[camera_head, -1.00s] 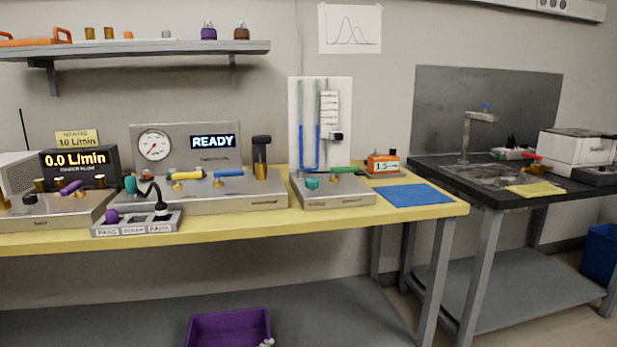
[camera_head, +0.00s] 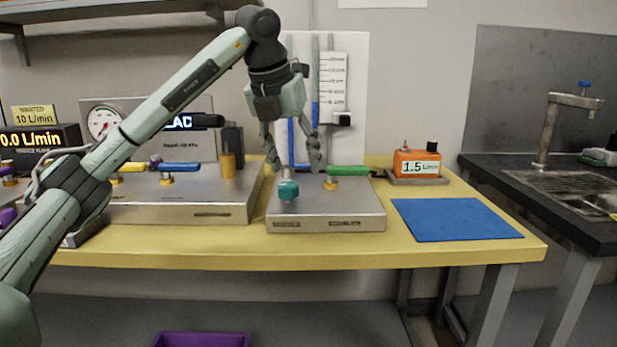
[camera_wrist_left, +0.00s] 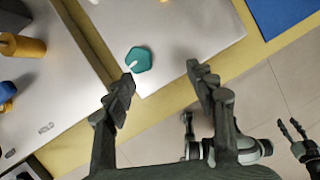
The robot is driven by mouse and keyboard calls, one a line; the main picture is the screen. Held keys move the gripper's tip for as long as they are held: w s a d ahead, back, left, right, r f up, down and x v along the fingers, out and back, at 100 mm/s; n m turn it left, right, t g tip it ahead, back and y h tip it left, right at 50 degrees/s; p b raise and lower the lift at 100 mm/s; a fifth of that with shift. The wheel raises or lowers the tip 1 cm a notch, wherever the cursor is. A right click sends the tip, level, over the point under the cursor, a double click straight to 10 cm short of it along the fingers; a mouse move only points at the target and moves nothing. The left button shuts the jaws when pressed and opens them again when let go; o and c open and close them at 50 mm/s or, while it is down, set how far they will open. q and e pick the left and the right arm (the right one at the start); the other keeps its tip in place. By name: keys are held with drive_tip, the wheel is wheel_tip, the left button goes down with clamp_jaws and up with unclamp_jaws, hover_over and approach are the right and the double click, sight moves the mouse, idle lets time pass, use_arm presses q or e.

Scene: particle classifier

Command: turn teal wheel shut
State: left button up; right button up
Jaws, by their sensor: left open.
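The teal wheel (camera_head: 288,190) is a small knob on the front left of the low metal box (camera_head: 325,224) under the tube panel. In the left wrist view it shows as a teal, many-sided cap (camera_wrist_left: 138,60) with a pale mark on its left edge. My left gripper (camera_head: 294,162) hangs above the wheel, pointing down, open and empty. In the left wrist view the wheel lies beyond the fingertips (camera_wrist_left: 162,76), nearer the left finger, with no contact visible. My right gripper (camera_wrist_left: 291,127) shows small at the right of that view, its fingers apart, away from the box.
A green-handled valve (camera_head: 346,171) sits right of the wheel on the same box. The tube panel (camera_head: 357,60) stands close behind my gripper. A larger metal box (camera_head: 200,212) is on the left. A blue mat (camera_head: 455,219) and an orange meter (camera_head: 416,164) are at right.

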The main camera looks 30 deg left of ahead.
sight(287, 185)
use_arm(q)
drive_tip(key=shift+n+y, duration=0.3)
drive_tip(key=shift+y, duration=0.2)
drive_tip(key=a+f, duration=0.1)
drive_tip(key=f, duration=0.1)
drive_tip(key=w+a+f, duration=0.1)
drive_tip(key=f, duration=0.1)
drive_tip(key=w+a+f, duration=0.1)
drive_tip(key=f, duration=0.1)
drive_tip(key=shift+w+a+b, duration=0.15)
drive_tip(key=shift+b, duration=0.2)
drive_tip(key=shift+r, duration=0.1)
use_arm(e)
drive_tip(key=w, duration=0.1)
drive_tip(key=w+a+r+t, duration=0.1)
drive_tip(key=w+a+t, duration=0.1)
drive_tip(key=shift+w+a+r+y, duration=0.2)
drive_tip(key=shift+w+r+y, duration=0.05)
drive_tip(key=shift+r+y, duration=0.15)
use_arm(q)
drive_tip(key=shift+c, duration=0.2)
